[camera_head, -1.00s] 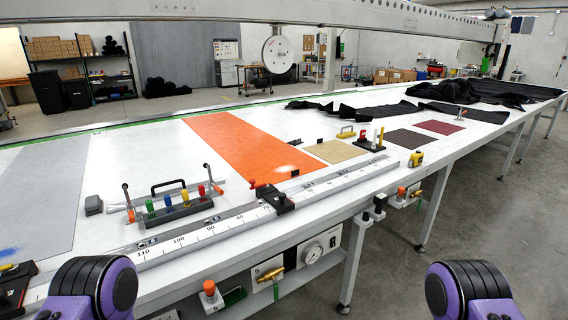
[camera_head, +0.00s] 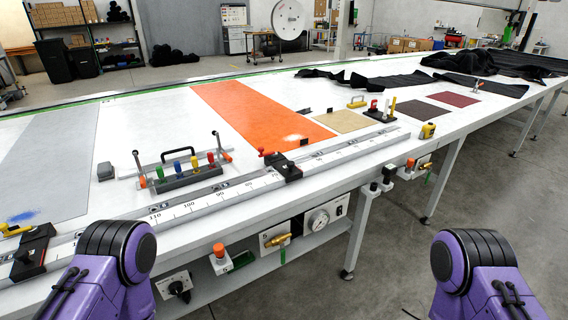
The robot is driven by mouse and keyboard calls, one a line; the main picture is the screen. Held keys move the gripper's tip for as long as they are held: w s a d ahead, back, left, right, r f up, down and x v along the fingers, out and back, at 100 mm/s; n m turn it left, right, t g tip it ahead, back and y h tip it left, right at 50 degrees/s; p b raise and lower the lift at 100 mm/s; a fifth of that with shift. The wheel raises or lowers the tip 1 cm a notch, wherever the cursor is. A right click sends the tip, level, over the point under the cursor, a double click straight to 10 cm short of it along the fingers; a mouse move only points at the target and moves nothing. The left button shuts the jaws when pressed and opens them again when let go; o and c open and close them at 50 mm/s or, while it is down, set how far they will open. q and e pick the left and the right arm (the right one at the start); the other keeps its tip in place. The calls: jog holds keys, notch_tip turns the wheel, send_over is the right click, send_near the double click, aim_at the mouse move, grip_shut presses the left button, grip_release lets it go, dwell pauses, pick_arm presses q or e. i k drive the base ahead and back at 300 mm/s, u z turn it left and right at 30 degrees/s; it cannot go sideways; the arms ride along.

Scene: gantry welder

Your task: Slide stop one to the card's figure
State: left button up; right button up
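A long white table edge carries a pale scale rail (camera_head: 215,196) with printed numbers, 110, 100 and 90 being legible. A black stop with a red lever (camera_head: 284,168) sits on the rail near the middle. A second black stop with a yellow handle (camera_head: 33,254) sits at the rail's left end. I cannot tell which is stop one. No card with a readable figure can be made out. Purple and black links of my two arms show at the bottom left and bottom right. Both grippers are out of view.
A block with coloured pegs (camera_head: 186,177) stands behind the rail. A grey block (camera_head: 105,171) lies to its left. An orange sheet (camera_head: 250,115) covers the table's middle. Gauge (camera_head: 318,220), valve and button boxes hang below the front edge. Bare floor lies at the right.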

aim_at(286, 168)
jog(key=z, duration=0.15)
jog(key=k, duration=0.35)
jog(key=u, duration=2.2)
jog(key=i, duration=0.7)
jog(key=u, duration=0.1)
